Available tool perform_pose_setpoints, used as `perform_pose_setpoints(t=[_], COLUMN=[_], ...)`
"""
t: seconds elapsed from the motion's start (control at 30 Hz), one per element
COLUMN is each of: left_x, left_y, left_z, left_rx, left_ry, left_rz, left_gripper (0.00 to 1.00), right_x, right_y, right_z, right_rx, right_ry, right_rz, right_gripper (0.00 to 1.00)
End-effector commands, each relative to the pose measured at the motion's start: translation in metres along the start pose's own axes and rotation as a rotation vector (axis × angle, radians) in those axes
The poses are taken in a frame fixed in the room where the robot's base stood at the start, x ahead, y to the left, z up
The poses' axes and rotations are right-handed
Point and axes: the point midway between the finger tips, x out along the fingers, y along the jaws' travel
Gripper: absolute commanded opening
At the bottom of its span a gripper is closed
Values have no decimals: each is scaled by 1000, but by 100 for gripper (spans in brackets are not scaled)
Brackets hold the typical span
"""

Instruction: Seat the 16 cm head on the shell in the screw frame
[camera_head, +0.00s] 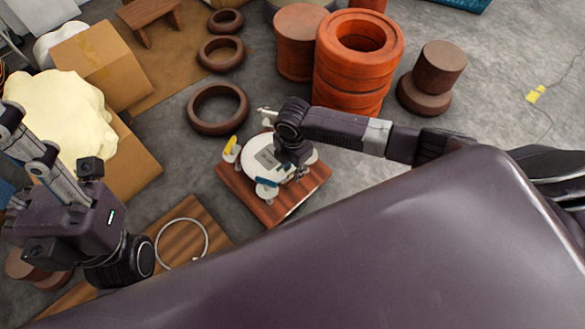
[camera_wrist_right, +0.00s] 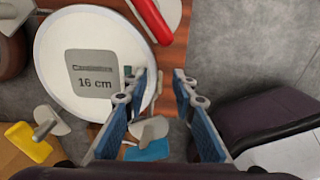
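The white round head (camera_head: 268,160) carries a grey label and lies flat over a wooden board (camera_head: 228,181) with yellow, blue and red clamp parts around it. In the right wrist view the head (camera_wrist_right: 120,45) has a label reading "16 cm". Any shell beneath it is hidden, so I cannot tell how it sits. My right gripper (camera_head: 291,168) is at the head's right edge. Its fingers (camera_wrist_right: 162,85) stand apart, one over the rim and one outside it. My left gripper (camera_head: 25,150) is at the far left, away from the head, with its fingertips not clearly seen.
A metal ring (camera_head: 182,222) lies on a striped wooden board at lower left. Dark rings (camera_head: 217,128), orange stacked rings (camera_head: 355,85) and brown drum forms (camera_head: 440,70) stand behind. Cardboard boxes (camera_head: 108,65) and a cream lump are at left.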

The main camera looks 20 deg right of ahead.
Motion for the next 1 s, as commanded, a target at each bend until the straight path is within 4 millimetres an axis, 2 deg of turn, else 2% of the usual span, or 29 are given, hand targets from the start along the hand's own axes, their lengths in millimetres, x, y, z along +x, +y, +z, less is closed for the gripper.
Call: perform_pose_setpoints(t=[0.17, 0.6, 0.8, 1.0], left_x=[-1, -2, -2, -2], left_y=[0, 0, 0, 0], left_z=[1, 2, 2, 2], left_rx=[0, -1, -1, -1], left_ry=[-4, -7, -8, -8], left_rz=[-2, -2, -2, -2], left_gripper=[40, 40, 40, 40], right_x=[-16, -102, -118, -120], right_y=[2, 1, 0, 0], right_z=[1, 0, 0, 0], right_rx=[0, -1, 0, 0], right_ry=[0, 0, 0, 0], right_rz=[3, 4, 1, 1], right_gripper=[25, 25, 25, 25])
